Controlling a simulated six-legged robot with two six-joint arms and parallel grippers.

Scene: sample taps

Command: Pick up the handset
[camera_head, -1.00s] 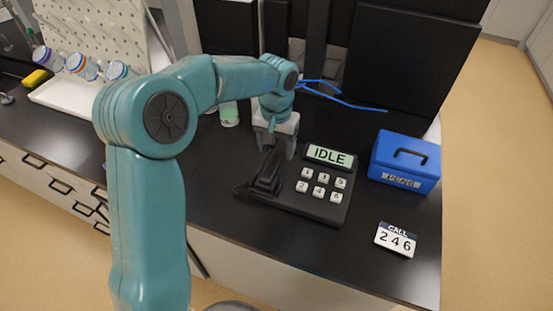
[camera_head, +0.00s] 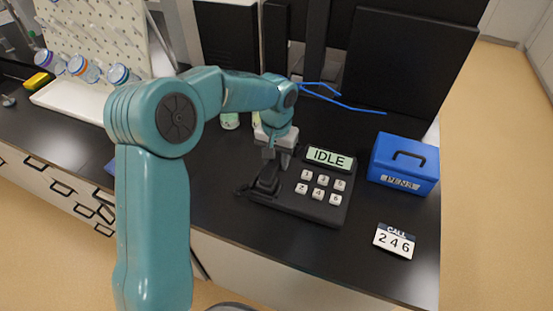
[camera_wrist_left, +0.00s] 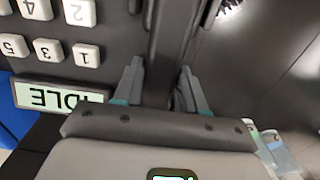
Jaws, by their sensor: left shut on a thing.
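The black desk phone (camera_head: 312,208) stands on the dark counter, with its display (camera_head: 329,158) reading IDLE and white number keys. Its black handset (camera_head: 268,182) lies along the phone's left side; the wrist view also shows the dark handset (camera_wrist_left: 172,45) between the fingers. My left gripper (camera_head: 278,160) reaches down from above and is shut on the handset. In the wrist view its two grey fingers (camera_wrist_left: 160,84) stand on either side of it. I cannot tell whether the handset is clear of its cradle. My right gripper is not in view.
A CALL 246 card (camera_head: 395,241) lies front right. A blue PENS box (camera_head: 404,163) stands right of the phone. Black panels (camera_head: 408,72) and a blue cable (camera_head: 345,102) are behind. A white tray (camera_head: 62,98), bottles and a yellow sponge (camera_head: 39,81) are left.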

